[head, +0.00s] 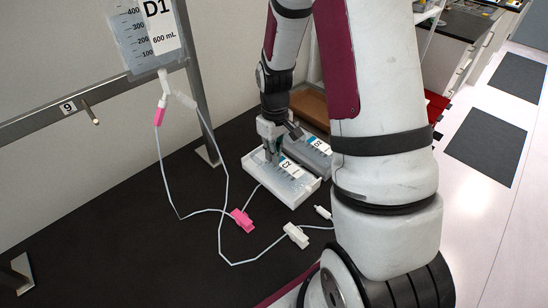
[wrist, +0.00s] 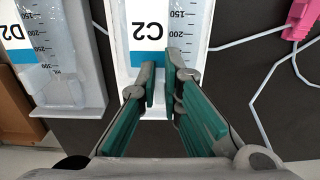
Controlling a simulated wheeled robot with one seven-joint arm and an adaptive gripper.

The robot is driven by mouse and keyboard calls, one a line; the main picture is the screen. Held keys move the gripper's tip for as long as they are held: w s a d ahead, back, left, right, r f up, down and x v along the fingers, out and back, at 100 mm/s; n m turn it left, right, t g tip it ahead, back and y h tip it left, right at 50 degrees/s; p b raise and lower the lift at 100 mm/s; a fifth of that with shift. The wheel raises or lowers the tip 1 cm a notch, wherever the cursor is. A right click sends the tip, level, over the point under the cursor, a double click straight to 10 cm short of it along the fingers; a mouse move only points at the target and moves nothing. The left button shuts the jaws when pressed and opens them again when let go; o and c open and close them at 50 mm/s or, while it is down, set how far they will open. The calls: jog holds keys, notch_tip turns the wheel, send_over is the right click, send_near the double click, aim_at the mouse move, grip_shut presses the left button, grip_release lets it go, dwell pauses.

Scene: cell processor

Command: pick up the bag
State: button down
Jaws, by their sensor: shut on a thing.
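The bag labelled C2 (head: 289,167) lies in a white tray (head: 306,191) on the dark table. It is clear, with a white and blue label and a printed scale, and it also shows in the wrist view (wrist: 185,18). My gripper (head: 273,152) points down at the end of this bag. In the wrist view my gripper (wrist: 162,88) has its green-padded fingers close together, shut on the end of the C2 bag with a narrow gap between them. The fingers hide the gripped part.
A second bag, D2 (wrist: 62,75), lies in a tray alongside. A bag labelled D1 (head: 140,38) hangs from a metal frame (head: 38,124) at the left. Its tubing with a pink clamp (head: 241,220) and a white clamp (head: 296,235) lies on the table.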

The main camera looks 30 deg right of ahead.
jog(key=s+a+r+p, duration=0.1)
jog(key=s+a, duration=0.3)
jog(key=s, duration=0.2)
jog(key=s+a+r+p, duration=0.1)
jog(key=s+a, duration=0.3)
jog(key=s, duration=0.3)
jog(key=shift+s+a+r, duration=0.2)
jog(key=shift+a+r, duration=0.05)
jog(key=shift+a, duration=0.05)
jog(key=shift+w, duration=0.15)
dwell(1.1)
